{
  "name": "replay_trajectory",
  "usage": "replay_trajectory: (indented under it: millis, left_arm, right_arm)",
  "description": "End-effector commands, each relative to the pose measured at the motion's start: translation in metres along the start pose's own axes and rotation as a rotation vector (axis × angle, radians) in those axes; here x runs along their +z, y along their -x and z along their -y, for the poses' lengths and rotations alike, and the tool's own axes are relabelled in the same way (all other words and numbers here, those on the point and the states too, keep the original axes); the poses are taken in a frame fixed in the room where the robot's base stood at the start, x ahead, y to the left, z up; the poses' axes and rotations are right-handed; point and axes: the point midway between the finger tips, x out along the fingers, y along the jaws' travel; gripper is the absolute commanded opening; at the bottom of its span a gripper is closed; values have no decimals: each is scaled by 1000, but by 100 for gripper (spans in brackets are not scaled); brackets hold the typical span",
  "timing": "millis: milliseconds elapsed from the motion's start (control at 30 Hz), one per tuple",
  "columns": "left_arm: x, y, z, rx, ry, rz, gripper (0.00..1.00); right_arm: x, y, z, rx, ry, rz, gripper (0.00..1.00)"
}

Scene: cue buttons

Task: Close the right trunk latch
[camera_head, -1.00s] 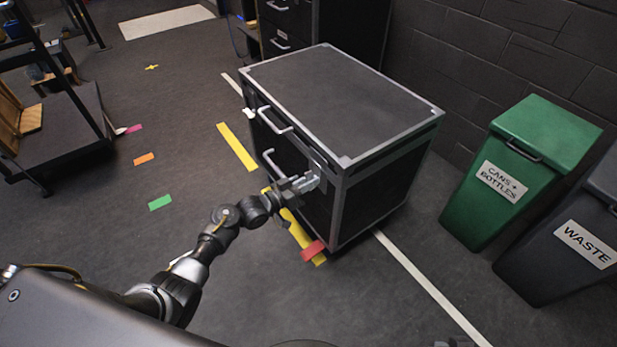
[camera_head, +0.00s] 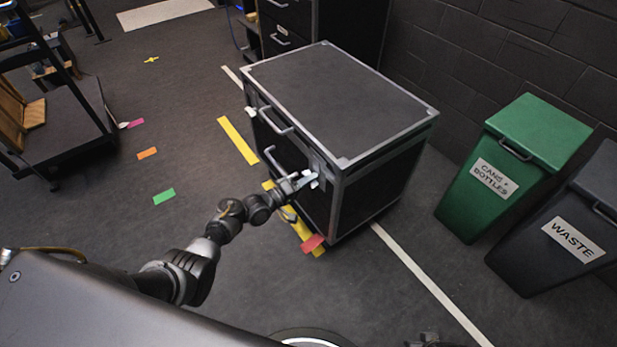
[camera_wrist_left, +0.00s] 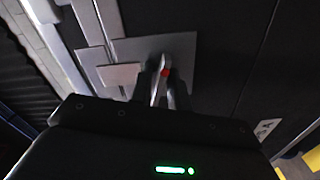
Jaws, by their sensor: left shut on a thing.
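The trunk (camera_head: 330,95) is a black case with grey metal edges, its lid down. The right trunk latch (camera_wrist_left: 130,76) is a grey metal plate and clasp near the trunk's right front corner. In the head view my left gripper (camera_head: 306,181) reaches its front face at this latch. In the left wrist view my left gripper (camera_wrist_left: 164,82) is shut on a thin part of the latch, with a small red spot between the fingers. The fingers partly hide the latch. The left trunk latch (camera_head: 250,112) is a small white shape at the far front corner.
Two handles (camera_head: 276,122) are on the trunk's front. A green bin (camera_head: 510,165) and a grey waste bin (camera_head: 560,225) stand to the right. A dark cart (camera_head: 70,125) is at the left. The floor between cart and trunk is open, with coloured tape marks.

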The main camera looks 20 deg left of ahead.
Motion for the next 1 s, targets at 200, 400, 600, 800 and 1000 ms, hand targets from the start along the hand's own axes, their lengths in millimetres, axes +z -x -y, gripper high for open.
replay_trajectory:
  millis: [200, 400, 600, 800, 1000]
  left_arm:
    - [0, 0, -1, -2, 162, -1, 0]
    - [0, 0, 0, -2, 265, -1, 0]
    - [0, 1, 0, -2, 320, 0, 0]
    - [0, 1, 0, -2, 340, 0, 0]
    - [0, 1, 0, -2, 342, 0, 0]
  right_arm:
    - [6, -11, 1, -2, 1, 10, 0]
    - [10, -19, 1, -2, 2, 14, 0]
    - [12, -22, 2, -3, 3, 14, 0]
    - [14, -24, 2, -3, 3, 18, 0]
    - [14, -25, 2, -4, 3, 19, 0]
